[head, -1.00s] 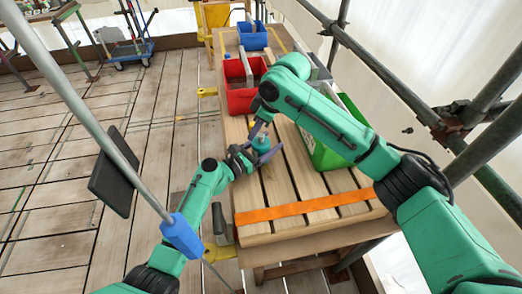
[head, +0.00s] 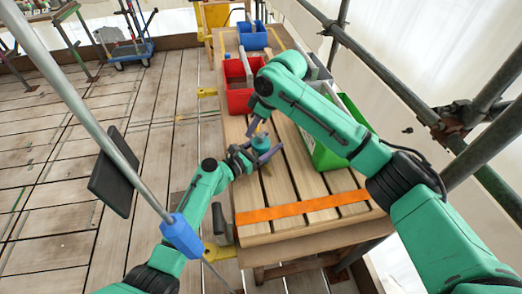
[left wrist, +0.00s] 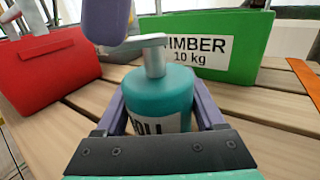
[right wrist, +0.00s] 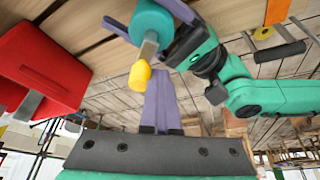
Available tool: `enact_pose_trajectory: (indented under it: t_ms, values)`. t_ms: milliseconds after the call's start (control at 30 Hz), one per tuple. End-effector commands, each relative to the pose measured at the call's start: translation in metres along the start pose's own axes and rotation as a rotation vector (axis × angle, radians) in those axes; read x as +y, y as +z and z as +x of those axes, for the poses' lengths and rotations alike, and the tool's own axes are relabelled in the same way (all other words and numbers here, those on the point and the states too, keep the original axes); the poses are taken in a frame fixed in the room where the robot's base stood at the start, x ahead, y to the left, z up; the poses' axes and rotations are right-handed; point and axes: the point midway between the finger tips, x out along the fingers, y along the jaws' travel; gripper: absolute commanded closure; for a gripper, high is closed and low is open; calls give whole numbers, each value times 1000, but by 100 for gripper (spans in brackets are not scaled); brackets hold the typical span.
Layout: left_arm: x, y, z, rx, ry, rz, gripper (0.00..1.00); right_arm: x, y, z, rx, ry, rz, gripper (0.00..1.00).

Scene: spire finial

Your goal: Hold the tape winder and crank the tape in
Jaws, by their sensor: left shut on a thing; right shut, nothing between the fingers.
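The tape winder (head: 260,143) is a teal cylinder held upright over the slatted bench; in the left wrist view its body (left wrist: 158,98) shows a partly hidden white label. A grey crank arm (left wrist: 140,47) sits on top. Its yellow knob (right wrist: 140,75) shows in the right wrist view. My left gripper (head: 262,157) is shut around the winder's body. My right gripper (head: 253,126) is shut and empty above it; its purple fingers (right wrist: 158,92) are beside the knob. Whether they touch the knob, I cannot tell. In the left wrist view a purple finger (left wrist: 107,20) covers the crank's outer end.
An orange strip (head: 300,207) lies across the bench's near end. A red bin (head: 240,101) and a blue bin (head: 253,41) stand farther back. A green box (left wrist: 225,45) labelled TIMBER stands to the right, under my right arm. Scaffold poles (head: 400,85) run along the right.

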Motion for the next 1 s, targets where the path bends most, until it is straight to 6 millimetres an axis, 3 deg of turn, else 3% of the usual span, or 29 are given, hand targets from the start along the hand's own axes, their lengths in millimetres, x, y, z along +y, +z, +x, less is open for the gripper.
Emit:
enact_pose_trajectory:
  t_ms: [400, 1000]
  values:
    - [-2, -1, 0, 1, -4, 1, 93, -1, -5, 1, 2, -1, 0, 100]
    - [0, -1, 0, 2, 0, 0, 93, -1, -28, -54, 1, 0, 0, 100]
